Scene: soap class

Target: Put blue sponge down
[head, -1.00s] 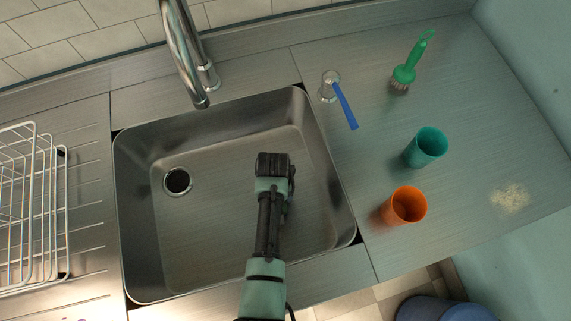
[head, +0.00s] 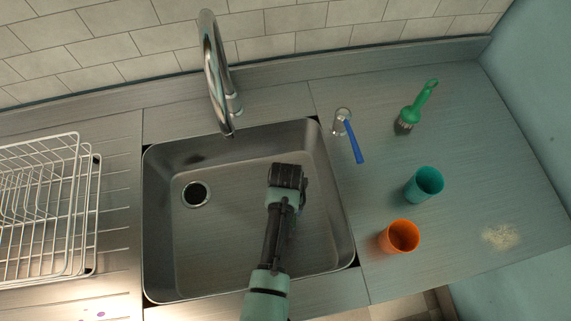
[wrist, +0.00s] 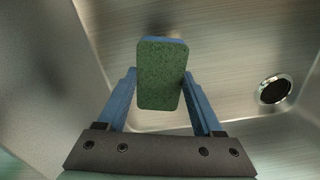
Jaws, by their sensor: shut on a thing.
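The blue sponge (wrist: 162,85) shows in the wrist view, with a dark green scouring face toward the camera and a blue strip along its top edge. My gripper (wrist: 158,73) has its two blue fingers on either side of the sponge and is shut on it. In the head view my gripper (head: 288,176) is over the right half of the metal sink (head: 230,245). The sponge and fingertips are hidden there behind the wrist. I cannot tell whether the sponge touches the sink bottom.
The drain (head: 195,194) is at the sink's left. A faucet (head: 218,80) arches over the back edge. A wire rack (head: 45,210) stands left.

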